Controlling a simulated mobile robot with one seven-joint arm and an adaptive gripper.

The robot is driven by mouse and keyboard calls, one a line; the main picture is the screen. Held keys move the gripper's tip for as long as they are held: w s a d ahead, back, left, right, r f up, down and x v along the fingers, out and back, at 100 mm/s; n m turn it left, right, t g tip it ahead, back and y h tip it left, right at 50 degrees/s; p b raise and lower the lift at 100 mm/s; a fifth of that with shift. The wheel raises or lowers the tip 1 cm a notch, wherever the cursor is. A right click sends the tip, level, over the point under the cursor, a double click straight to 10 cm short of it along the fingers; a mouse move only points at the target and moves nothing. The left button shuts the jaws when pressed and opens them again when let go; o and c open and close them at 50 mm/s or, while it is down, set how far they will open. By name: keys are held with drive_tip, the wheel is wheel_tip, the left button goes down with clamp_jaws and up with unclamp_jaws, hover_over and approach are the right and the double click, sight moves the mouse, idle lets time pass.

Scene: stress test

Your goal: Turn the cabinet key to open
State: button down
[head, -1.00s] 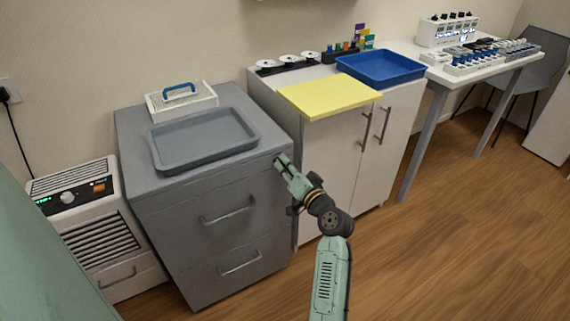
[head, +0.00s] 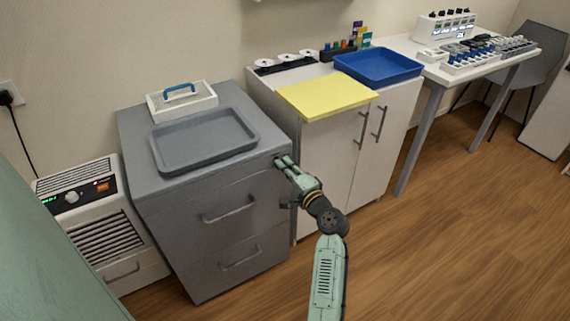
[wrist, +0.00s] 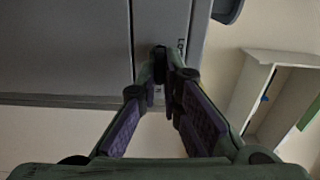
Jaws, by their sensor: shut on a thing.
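The grey cabinet (head: 185,215) stands at the left centre of the head view, with two drawers and bar handles on its front. My gripper (head: 284,162) reaches the top right corner of that front. In the wrist view my gripper (wrist: 163,78) has its fingertips together on a small dark key (wrist: 159,52) at the cabinet face (wrist: 70,45). The fingers hide most of the key. Part of a label shows beside it. I cannot tell the key's angle. The drawers look shut.
A grey tray (head: 163,163) and a white basket (head: 203,100) with a blue handle sit on the cabinet. A white cupboard (head: 340,165) with a yellow board (head: 325,97) stands close on the right. Open floor (head: 460,220) lies at the right.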

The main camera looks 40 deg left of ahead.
drive_tip(key=shift+m, duration=0.4)
drive_tip(key=c, duration=1.8)
unclamp_jaws()
drive_tip(key=shift+o, duration=0.2)
drive_tip(key=v, duration=1.2)
